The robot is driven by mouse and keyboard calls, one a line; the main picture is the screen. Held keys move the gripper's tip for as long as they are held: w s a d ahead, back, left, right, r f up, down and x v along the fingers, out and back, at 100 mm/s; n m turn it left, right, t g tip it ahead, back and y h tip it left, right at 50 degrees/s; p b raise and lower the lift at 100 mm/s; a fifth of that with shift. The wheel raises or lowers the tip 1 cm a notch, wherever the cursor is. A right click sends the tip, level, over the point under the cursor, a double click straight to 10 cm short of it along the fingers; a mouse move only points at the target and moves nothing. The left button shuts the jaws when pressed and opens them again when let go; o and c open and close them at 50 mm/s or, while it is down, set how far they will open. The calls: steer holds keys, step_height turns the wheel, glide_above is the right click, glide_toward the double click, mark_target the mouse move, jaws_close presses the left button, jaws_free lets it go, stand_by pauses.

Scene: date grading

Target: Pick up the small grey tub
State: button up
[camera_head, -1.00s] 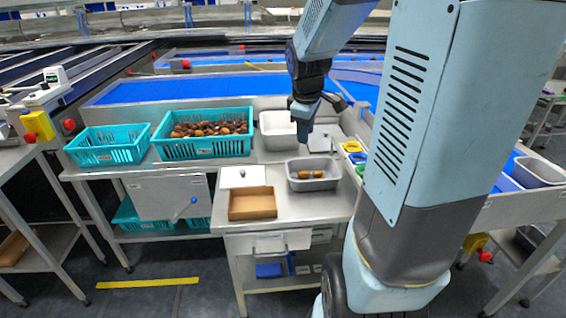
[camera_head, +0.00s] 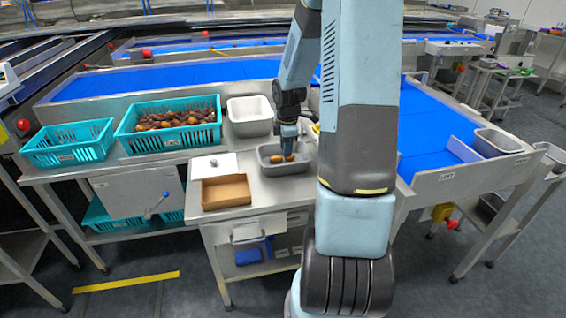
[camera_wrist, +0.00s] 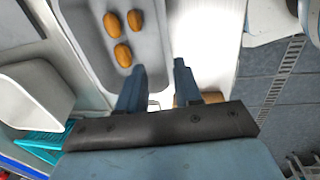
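The small grey tub (camera_head: 265,168) stands on the steel table, with a few brown dates in it. In the wrist view the tub (camera_wrist: 150,40) fills the upper left, with three dates (camera_wrist: 123,54) on its floor. My gripper (camera_head: 289,153) points down at the tub in the head view. In the wrist view my gripper (camera_wrist: 160,66) is open, fingers apart, and nothing is held. One finger appears over the tub's inside and the other outside its wall. Height above the rim is hard to judge.
A brown box (camera_head: 226,205) and a white board (camera_head: 200,166) lie left of the tub. A white tub (camera_head: 249,127) stands behind it. Teal crates, one full of dates (camera_head: 172,142), are further left. Another grey tub (camera_head: 497,145) is at the far right.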

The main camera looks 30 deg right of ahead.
glide_above(287, 168)
steer(key=f, duration=0.4)
steer(key=shift+w+a+f, duration=0.15)
steer(key=shift+w+f, duration=0.05)
steer(key=shift+f, duration=0.15)
steer(key=shift+d+f, duration=0.15)
steer(key=shift+f, duration=1.3)
steer(key=shift+d+f, duration=0.15)
steer(key=shift+f, duration=1.25)
steer(key=shift+c, duration=0.2)
jaws_close()
